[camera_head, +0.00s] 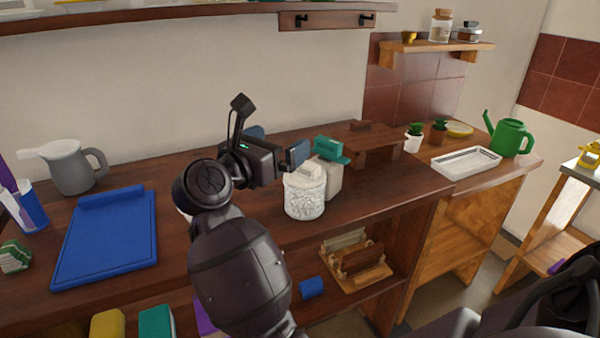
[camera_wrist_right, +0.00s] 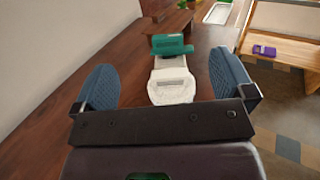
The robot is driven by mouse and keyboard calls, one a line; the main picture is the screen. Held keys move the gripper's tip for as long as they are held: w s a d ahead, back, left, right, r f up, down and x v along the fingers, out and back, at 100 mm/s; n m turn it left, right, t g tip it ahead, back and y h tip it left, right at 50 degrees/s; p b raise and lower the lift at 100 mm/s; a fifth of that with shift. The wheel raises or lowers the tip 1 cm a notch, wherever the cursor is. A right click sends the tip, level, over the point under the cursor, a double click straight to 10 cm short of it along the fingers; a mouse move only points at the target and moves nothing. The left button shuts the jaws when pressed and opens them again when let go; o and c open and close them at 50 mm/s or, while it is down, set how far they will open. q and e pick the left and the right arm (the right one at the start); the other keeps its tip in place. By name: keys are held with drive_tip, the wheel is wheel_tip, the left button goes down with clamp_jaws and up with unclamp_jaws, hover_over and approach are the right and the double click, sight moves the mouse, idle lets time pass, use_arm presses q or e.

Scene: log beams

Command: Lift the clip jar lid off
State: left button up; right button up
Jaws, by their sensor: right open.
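I cannot tell for sure which one is the clip jar. My right gripper (camera_head: 277,143) is open and empty, above and to the left of the white jar. In the right wrist view, my right gripper (camera_wrist_right: 165,87) has its blue pads wide apart, with the white jar (camera_wrist_right: 171,88) and the teal top (camera_wrist_right: 172,44) ahead between them. My left gripper is not seen.
A blue board (camera_head: 108,238) and a grey jug (camera_head: 72,167) are on the counter at left. A small wooden riser (camera_head: 362,135) stands behind the jars. Plant pots, a white tray (camera_head: 466,163) and a green watering can (camera_head: 510,137) are at right.

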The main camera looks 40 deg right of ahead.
drive_tip(key=b, duration=0.2)
approach(302, 166)
drive_tip(key=x, duration=0.3)
drive_tip(key=shift+w+d, duration=0.2)
drive_tip(key=shift+d, duration=0.35)
drive_tip(key=shift+x, duration=3.1)
drive_tip(key=c, duration=1)
